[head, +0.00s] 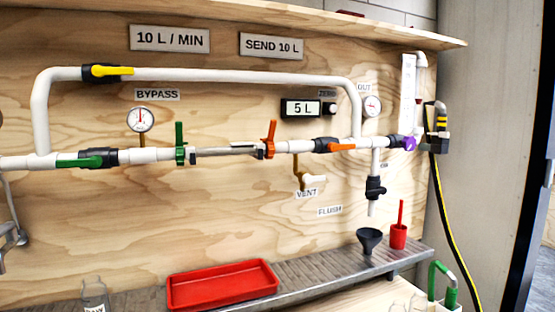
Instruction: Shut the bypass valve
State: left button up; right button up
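The bypass valve (101,73) is a black valve body on the upper white pipe, at the upper left of the head view. Its yellow handle (113,70) points right and lies along the pipe. The "BYPASS" label (157,94) is on the plywood wall below that pipe.
The lower pipe has valves with a green handle (80,162) and an orange handle (341,147). Green (180,143) and orange (270,139) clamp levers stand between them. A red tray (222,285) is on the metal shelf (330,280). A black-yellow hose (447,215) hangs at right.

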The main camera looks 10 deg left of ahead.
aim_at(98, 71)
jog(key=u, duration=1.25)
